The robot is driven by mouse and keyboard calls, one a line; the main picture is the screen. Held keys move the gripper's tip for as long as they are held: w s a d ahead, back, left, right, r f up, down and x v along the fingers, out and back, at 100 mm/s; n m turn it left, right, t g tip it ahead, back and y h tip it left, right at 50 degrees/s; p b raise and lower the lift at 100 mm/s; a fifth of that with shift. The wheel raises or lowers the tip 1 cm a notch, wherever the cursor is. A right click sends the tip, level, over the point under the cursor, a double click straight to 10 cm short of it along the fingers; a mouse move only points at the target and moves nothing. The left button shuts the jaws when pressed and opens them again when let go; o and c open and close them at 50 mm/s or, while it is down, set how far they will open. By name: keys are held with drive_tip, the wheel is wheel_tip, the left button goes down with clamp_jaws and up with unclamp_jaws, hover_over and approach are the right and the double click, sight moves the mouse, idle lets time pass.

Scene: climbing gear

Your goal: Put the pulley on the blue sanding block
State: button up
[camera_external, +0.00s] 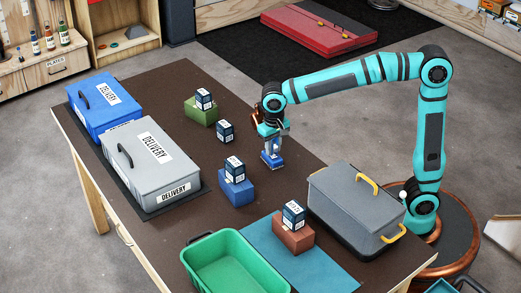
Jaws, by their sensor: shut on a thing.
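The blue sanding block (236,192) lies on the brown table, and a small dark box (235,170) with a white label stands on it. My gripper (271,152) points down at the table's far right side, to the right of and farther back than the blue block. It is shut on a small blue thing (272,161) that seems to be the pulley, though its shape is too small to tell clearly. I cannot tell whether this thing touches the table.
A green block (201,112) and a reddish-brown block (293,236) each carry a similar dark box. Another dark box (225,131) stands on the table. Grey (187,170) and blue (88,118) delivery cases, a green bin (222,272) and a dark grey case (343,200) surround them.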

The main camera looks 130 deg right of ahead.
drive_tip(key=shift+f, duration=0.4)
drive_tip(key=shift+f, duration=0.1)
drive_tip(key=o, duration=1)
wheel_tip(320, 180, up, 12)
drive_tip(key=shift+r, duration=0.15)
